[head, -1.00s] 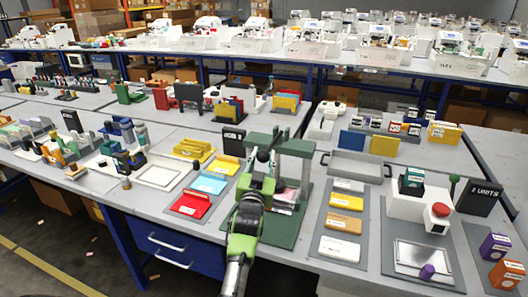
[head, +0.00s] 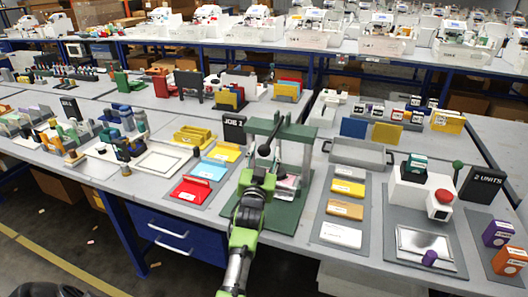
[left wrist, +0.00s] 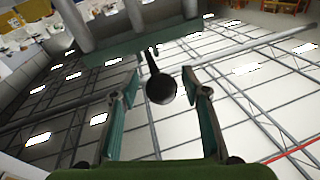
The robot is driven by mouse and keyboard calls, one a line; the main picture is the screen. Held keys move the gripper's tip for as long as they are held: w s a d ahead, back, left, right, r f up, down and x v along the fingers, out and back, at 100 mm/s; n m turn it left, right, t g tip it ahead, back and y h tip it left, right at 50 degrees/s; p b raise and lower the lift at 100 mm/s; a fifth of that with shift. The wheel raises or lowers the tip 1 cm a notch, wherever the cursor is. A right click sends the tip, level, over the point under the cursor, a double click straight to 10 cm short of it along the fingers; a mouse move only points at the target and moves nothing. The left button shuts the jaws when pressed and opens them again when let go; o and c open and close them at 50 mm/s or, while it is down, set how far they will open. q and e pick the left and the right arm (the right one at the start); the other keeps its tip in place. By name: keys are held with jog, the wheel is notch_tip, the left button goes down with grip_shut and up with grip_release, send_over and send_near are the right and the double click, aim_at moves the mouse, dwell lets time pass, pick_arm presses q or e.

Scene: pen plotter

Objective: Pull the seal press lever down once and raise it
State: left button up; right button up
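The seal press has a dark green frame (head: 308,132) with grey posts on a green base, near the middle of the bench. Its lever ends in a round black knob (head: 264,150) at the front of the frame. The knob also shows in the left wrist view (left wrist: 161,89), up between the two fingers. My left gripper (left wrist: 159,76) is open, with a finger on each side of the knob and visible gaps to both. In the head view my left gripper (head: 261,168) is just below and in front of the knob. My right gripper is not in view.
Red, blue and yellow cards lie on a grey mat (head: 172,201) left of the press. A mat (head: 322,215) with several cards is on the right, and a grey tray (head: 358,153) stands behind it. A "JOB 3" sign (head: 234,128) stands close behind the left side.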

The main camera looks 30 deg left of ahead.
pick_arm(q)
jog(key=shift+r, duration=0.2)
notch_tip(320, 180, up, 10)
jog(key=shift+w+f, duration=0.1)
dwell(0.4)
jog(key=s+f+m+h, duration=0.4)
jog(key=s+f+h, duration=0.5)
jog(key=s, duration=0.5)
jog(key=shift+n, duration=0.3)
jog(key=w+p, duration=0.1)
jog(key=w, duration=1.1)
jog(key=shift+w+a, duration=0.1)
jog(key=shift+w, duration=0.1)
jog(key=shift+w+f, duration=0.1)
jog(key=shift+w, duration=0.75)
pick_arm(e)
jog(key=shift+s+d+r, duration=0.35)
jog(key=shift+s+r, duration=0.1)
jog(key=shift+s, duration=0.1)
